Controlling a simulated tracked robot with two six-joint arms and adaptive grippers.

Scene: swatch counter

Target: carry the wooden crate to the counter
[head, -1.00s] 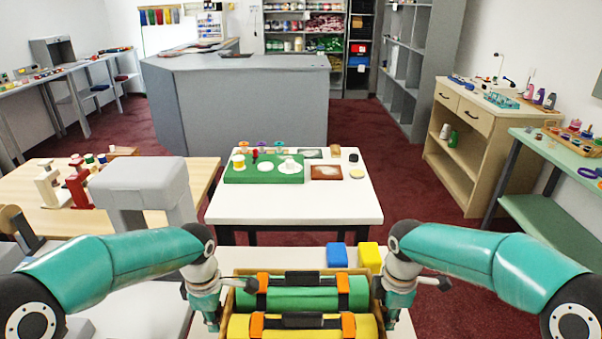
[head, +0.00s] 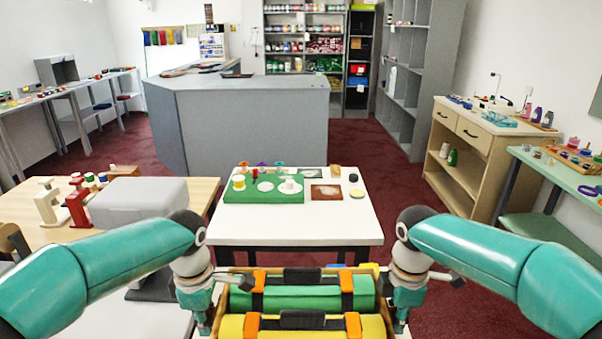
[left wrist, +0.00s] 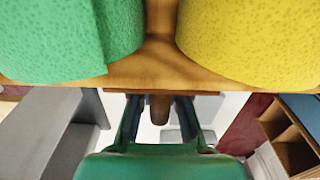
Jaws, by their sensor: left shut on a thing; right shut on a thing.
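The wooden crate (head: 222,318) is at the bottom centre of the head view, with a green roll (head: 310,294) and a yellow roll (head: 262,327) lying in it. Its wooden wall (left wrist: 160,72) crosses the left wrist view. My left gripper (head: 204,322) is shut on the crate's left end; its fingers (left wrist: 158,108) meet at the wall. My right gripper (head: 401,318) is shut on the right end; its fingertips are hard to see. The crate looks level, and its underside is hidden. The grey counter (head: 250,120) stands farther back, beyond a white table.
The white table (head: 300,232) ahead carries a green board (head: 263,192) and small items. A wooden table (head: 205,190) with a grey machine (head: 135,198) is at left. A wooden cabinet (head: 470,165) stands at right. Red carpet shows between the furniture.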

